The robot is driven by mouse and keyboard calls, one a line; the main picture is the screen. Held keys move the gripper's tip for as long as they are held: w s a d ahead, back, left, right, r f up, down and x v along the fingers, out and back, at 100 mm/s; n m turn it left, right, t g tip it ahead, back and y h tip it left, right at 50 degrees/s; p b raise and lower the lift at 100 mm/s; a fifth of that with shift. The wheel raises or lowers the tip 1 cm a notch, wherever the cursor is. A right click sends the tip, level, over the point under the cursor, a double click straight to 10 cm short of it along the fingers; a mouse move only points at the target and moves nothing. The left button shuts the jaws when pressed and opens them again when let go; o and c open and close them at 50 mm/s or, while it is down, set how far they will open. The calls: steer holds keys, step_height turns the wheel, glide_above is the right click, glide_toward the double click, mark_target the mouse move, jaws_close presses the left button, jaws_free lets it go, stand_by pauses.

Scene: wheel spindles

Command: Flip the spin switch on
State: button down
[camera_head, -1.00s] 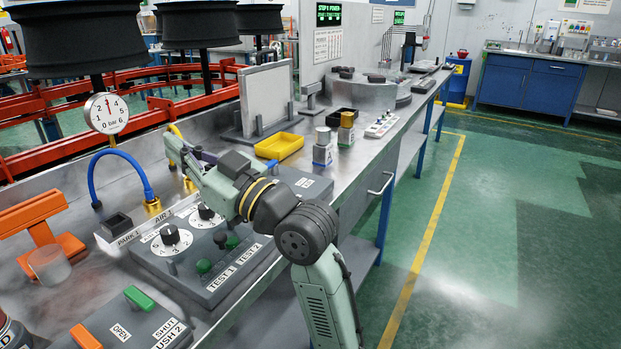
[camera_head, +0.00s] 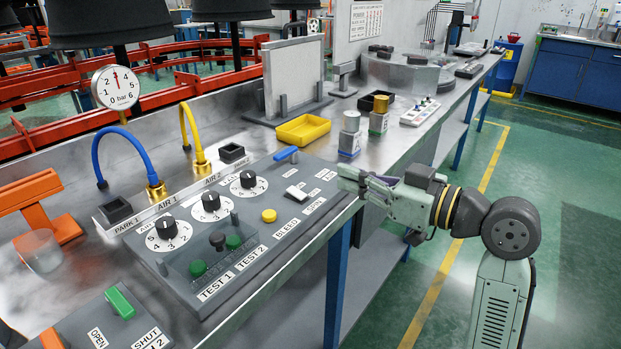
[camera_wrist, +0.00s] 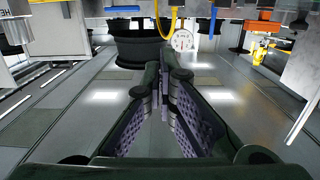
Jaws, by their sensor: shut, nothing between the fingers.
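The white rocker switch (camera_head: 296,192) sits on the right part of the grey control panel (camera_head: 250,258), beside a label that appears to read SPIN (camera_head: 314,206). I cannot tell which way the rocker is tipped. My gripper (camera_head: 343,178) is at the panel's right end, to the right of the switch and apart from it. Its fingers point left in the head view. In the wrist view the gripper (camera_wrist: 161,75) has its fingertips together with nothing between them. The switch cannot be made out in the wrist view.
A yellow button (camera_head: 269,215), a blue lever (camera_head: 287,154) and black dials (camera_head: 211,202) are on the same panel. Blue (camera_head: 122,139) and yellow (camera_head: 187,118) hoses rise behind it. A yellow tray (camera_head: 303,129) and small bottles (camera_head: 350,133) stand beyond.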

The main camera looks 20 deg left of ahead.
steer(key=p, duration=0.3)
glide_above(303, 194)
steer(key=shift+s+d+f, duration=0.15)
steer(key=shift+f, duration=0.1)
step_height(303, 194, down, 3)
steer(key=shift+r, duration=0.1)
steer(key=shift+f, duration=0.7)
